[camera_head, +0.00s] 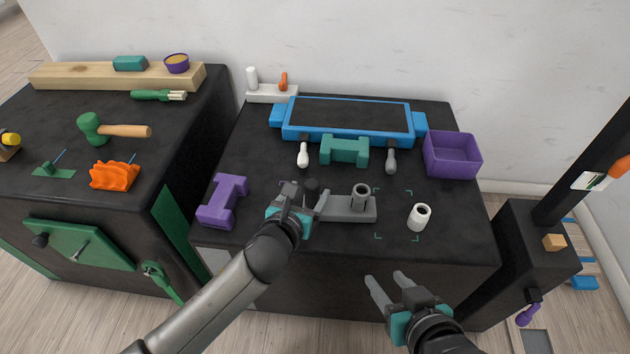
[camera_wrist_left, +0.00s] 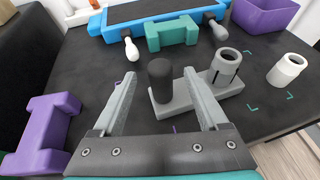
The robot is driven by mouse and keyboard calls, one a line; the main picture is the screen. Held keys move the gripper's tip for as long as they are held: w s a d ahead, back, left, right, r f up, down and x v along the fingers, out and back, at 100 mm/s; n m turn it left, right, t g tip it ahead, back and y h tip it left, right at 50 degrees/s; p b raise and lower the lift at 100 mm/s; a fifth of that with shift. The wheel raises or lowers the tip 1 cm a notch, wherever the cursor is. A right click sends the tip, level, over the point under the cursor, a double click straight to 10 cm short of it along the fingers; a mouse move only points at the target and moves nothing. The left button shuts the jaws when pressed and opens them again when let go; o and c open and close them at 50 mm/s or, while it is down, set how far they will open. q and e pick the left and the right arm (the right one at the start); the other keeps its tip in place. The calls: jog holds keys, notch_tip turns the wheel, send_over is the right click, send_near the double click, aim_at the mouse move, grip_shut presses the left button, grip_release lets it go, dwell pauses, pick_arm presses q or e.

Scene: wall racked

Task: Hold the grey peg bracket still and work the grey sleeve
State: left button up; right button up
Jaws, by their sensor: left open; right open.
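The grey peg bracket (camera_head: 345,210) lies on the dark bench top, with a dark upright peg (camera_wrist_left: 161,80) at its left end. A hollow grey sleeve (camera_head: 361,193) stands upright at its right end; it also shows in the left wrist view (camera_wrist_left: 226,72) with a dark slot in its side. My left gripper (camera_wrist_left: 157,84) is open at the bracket's left end, its fingers spread with the dark peg seen between them. Contact cannot be told. My right gripper (camera_head: 386,279) is open and empty, in front of the bench edge, clear of the bracket.
A white sleeve (camera_head: 419,217) stands right of the bracket amid green corner marks. A purple block (camera_head: 222,201) lies left and a teal block (camera_head: 344,150) behind. A blue-framed tray (camera_head: 348,137) and purple bin (camera_head: 452,155) are further back. Bench right of the white sleeve is clear.

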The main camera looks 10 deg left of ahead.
aim_at(316, 181)
pick_arm(q)
jog(key=shift+x, duration=3.2)
grip_shut()
jog(key=shift+c, duration=1.6)
grip_release()
jog(key=shift+c, duration=0.2)
grip_shut()
